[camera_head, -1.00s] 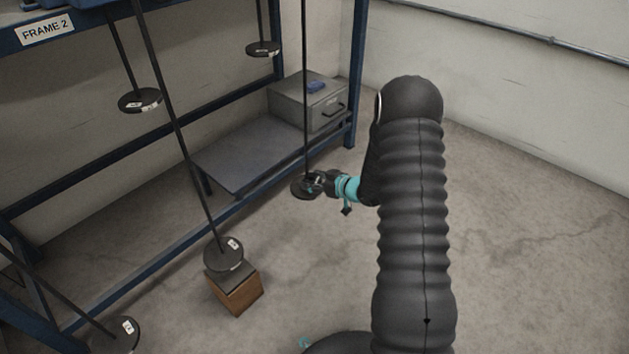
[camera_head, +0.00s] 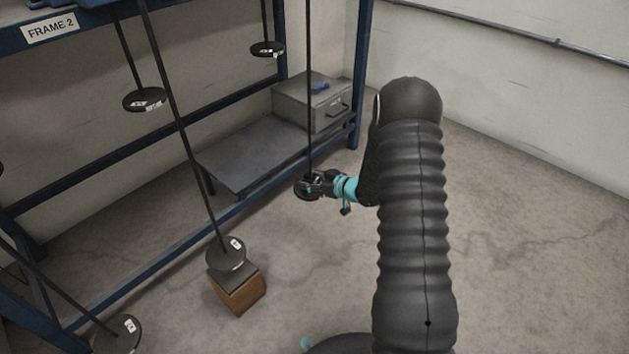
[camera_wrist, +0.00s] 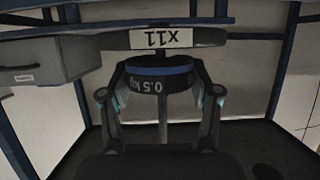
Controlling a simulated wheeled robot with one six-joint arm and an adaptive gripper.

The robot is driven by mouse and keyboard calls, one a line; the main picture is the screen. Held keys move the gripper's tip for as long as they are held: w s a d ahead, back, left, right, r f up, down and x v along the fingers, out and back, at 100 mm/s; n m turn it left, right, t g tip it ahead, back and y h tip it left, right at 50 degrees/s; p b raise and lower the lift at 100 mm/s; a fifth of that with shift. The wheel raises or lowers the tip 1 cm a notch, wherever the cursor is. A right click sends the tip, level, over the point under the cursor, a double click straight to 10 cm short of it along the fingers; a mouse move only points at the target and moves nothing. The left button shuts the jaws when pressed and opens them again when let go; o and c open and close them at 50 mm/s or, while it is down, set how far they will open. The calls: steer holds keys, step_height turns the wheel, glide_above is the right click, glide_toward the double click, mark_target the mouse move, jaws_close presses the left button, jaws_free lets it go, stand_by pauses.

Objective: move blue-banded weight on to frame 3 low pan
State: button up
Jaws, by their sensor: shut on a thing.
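The blue-banded weight (camera_wrist: 147,84) is a dark cylinder marked 0.5 kg, upside down in the wrist view. My gripper (camera_wrist: 161,94) is shut on it, one finger on each side. Right beyond it in that view is a dark pan (camera_wrist: 205,37) with a white tag; I cannot tell whether the weight touches it. In the head view my gripper (camera_head: 317,185) is at the round pan (camera_head: 302,194) on the right-hand hanging rod, covering part of it. The weight is mostly hidden there. No frame 3 label is visible.
A blue frame carries the label FRAME 2 (camera_head: 51,29). Other pans hang at left, including one (camera_head: 226,254) above a wooden block (camera_head: 238,293). A grey drawer box (camera_head: 312,103) stands on a low shelf (camera_head: 240,160) behind my gripper. Floor at right is clear.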

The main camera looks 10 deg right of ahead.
steer(key=shift+w+a, duration=0.1)
steer(key=shift+a, duration=0.05)
steer(key=shift+f+b, duration=0.35)
steer(key=shift+f, duration=0.1)
stand_by(0.7)
steer(key=o, duration=1.4)
steer(key=shift+o, duration=0.2)
steer(key=p+v, duration=0.2)
steer(key=v, duration=0.5)
